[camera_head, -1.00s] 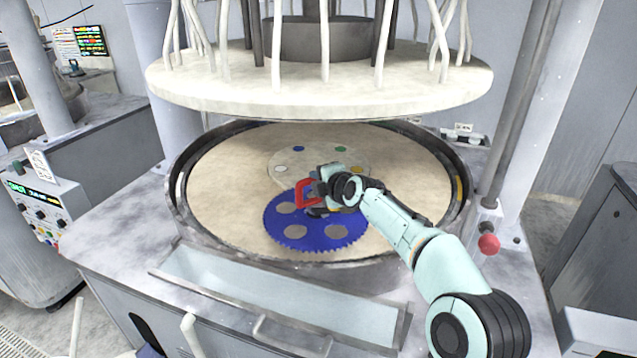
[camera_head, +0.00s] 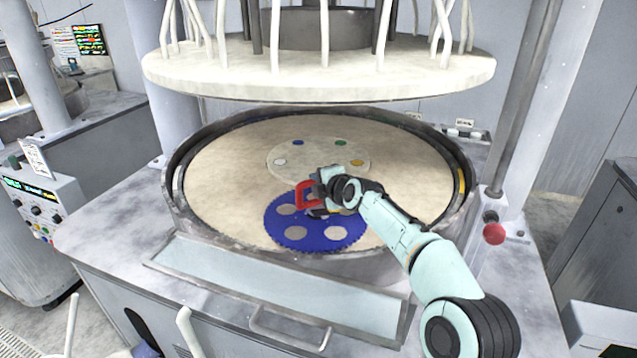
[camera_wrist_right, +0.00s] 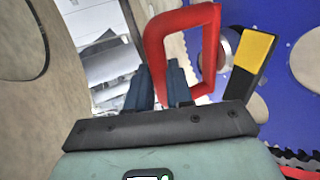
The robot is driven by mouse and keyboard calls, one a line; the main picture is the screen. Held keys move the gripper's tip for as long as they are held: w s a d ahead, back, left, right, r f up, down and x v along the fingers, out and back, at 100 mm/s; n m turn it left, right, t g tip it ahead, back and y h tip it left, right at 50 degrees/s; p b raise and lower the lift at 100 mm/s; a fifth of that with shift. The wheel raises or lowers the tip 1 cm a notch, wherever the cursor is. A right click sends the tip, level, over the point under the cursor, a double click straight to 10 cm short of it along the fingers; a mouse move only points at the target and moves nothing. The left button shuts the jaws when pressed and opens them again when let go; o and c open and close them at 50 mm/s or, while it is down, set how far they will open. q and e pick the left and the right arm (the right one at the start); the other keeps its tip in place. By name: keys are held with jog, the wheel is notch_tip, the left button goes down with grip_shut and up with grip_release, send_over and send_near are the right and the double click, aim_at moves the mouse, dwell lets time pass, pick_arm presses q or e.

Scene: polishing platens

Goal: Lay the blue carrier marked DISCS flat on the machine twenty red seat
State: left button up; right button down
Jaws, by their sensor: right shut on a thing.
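The blue carrier (camera_head: 297,240), a toothed disc with round openings, is over the front of the pale platen (camera_head: 220,175). It looks about level; I cannot tell whether it touches the platen. Its marking is unreadable. My right gripper (camera_head: 318,196) is above its far part, shut on the red handle (camera_head: 302,193). The wrist view shows the handle (camera_wrist_right: 214,50) at the fingers, a yellow-black piece (camera_wrist_right: 252,65) and the blue carrier (camera_wrist_right: 288,105). A pale central disc (camera_head: 318,152) has blue, green, white and yellow spots. No red seat mark is visible. My left gripper is out of view.
A large upper plate (camera_head: 320,78) with hanging tubes is above the platen. A raised dark rim (camera_head: 180,212) surrounds the platen. A glassy tray (camera_head: 270,285) is along the front, with a red knob (camera_head: 494,234) at right. The platen's left and right sides are clear.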

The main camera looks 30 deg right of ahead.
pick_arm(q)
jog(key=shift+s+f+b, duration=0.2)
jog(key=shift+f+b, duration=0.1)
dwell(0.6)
pick_arm(e)
jog(key=c, duration=0.9)
grip_release()
jog(key=shift+c, duration=0.2)
jog(key=shift+f, duration=0.55)
jog(key=shift+s+r, duration=0.25)
jog(key=shift+s, duration=0.2)
pick_arm(q)
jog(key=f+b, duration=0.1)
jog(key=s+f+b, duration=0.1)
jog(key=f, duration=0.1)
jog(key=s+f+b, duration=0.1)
jog(key=b, duration=0.1)
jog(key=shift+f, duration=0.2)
pick_arm(e)
jog(key=v, duration=1.2)
jog(key=shift+s+r, duration=0.25)
jog(key=shift+r, duration=0.1)
